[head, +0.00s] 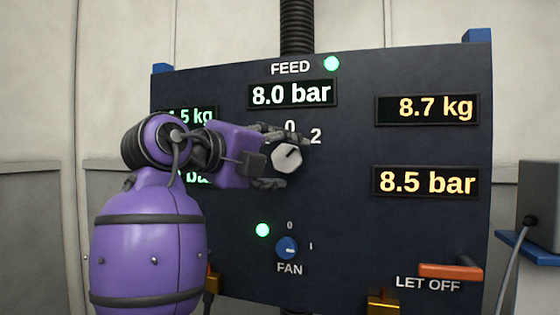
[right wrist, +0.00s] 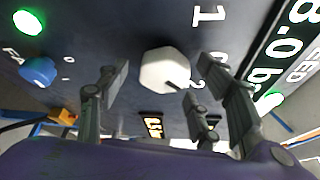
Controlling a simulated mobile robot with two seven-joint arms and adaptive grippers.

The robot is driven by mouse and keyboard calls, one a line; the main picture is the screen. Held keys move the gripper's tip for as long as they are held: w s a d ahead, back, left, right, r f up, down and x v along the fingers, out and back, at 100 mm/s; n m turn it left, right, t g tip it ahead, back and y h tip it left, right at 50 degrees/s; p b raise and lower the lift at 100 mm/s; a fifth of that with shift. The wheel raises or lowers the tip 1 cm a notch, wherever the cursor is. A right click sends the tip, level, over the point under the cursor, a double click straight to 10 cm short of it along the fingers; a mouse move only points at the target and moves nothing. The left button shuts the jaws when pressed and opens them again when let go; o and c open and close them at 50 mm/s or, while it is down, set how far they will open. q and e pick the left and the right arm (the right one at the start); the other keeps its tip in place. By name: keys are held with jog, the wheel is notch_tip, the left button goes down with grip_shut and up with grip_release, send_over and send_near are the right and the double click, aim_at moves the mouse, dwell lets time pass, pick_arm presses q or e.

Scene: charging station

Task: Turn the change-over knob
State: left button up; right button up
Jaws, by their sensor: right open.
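The change-over knob (head: 287,157) is pale and faceted, below the FEED display on the dark panel. Its dark mark points up and right, toward the 2; a 0 shows above it. My right gripper (head: 279,161) reaches it from the left in the head view, one finger above and one below. In the right wrist view the knob (right wrist: 163,70) lies between the spread fingers of my right gripper (right wrist: 163,82), with gaps visible on both sides. The gripper is open and holds nothing. A 1 and a 2 show there; the 0 is mostly hidden. My left gripper is not in view.
The dark panel (head: 345,235) carries a blue FAN knob (head: 286,247) below, an orange LET OFF handle (head: 450,271) at lower right, and lit displays. My arm partly covers the left displays. A grey box (head: 538,192) with a cable stands at the right.

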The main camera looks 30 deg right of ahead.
jog(key=shift+a, duration=0.15)
jog(key=v, duration=1.1)
jog(key=shift+s+a, duration=0.15)
jog(key=shift+a, duration=0.2)
